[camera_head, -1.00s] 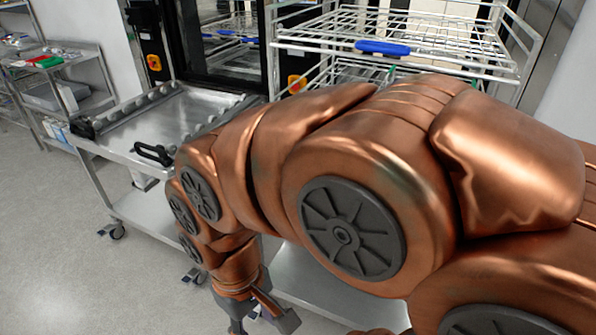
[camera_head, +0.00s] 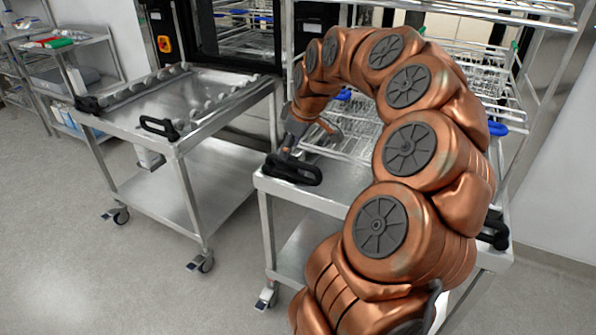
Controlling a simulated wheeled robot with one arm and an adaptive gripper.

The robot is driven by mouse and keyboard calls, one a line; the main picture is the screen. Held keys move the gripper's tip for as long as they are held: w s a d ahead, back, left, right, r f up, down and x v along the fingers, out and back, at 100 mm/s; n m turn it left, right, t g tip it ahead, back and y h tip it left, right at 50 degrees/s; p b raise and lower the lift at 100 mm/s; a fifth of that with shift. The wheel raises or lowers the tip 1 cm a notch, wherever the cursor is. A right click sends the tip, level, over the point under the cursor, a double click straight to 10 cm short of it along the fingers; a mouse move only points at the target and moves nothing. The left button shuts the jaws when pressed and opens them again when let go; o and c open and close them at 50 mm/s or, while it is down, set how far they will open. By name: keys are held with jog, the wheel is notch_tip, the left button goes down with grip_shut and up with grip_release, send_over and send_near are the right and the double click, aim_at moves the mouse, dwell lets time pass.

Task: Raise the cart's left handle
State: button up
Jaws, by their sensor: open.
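The cart (camera_head: 262,185) is a steel trolley with wire racks on it, at the middle right. Its left handle (camera_head: 305,177) is a black loop at the front left corner, lying low and roughly flat over the front edge. My gripper (camera_head: 285,154) is open, just behind and above the left end of this handle. Its fingertips are small and partly hidden, and I cannot tell whether they touch the handle. The cart's right handle (camera_head: 500,240) is black and mostly hidden behind my arm.
A second steel cart (camera_head: 205,140) stands to the left with its own black handles (camera_head: 158,127). Wire racks (camera_head: 345,140) stand behind my gripper. A dark washer (camera_head: 235,45) is at the back. Shelves (camera_head: 75,70) are at far left. The floor at front left is clear.

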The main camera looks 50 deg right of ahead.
send_near(298, 162)
jog(key=f, duration=0.2)
jog(key=shift+h, duration=0.3)
jog(key=shift+w+x, duration=0.2)
jog(key=shift+x, duration=1.6)
jog(key=shift+w+x, duration=0.15)
jog(key=shift+x, duration=1.7)
jog(key=shift+a+r, duration=0.15)
jog(key=shift+c, duration=0.4)
grip_shut()
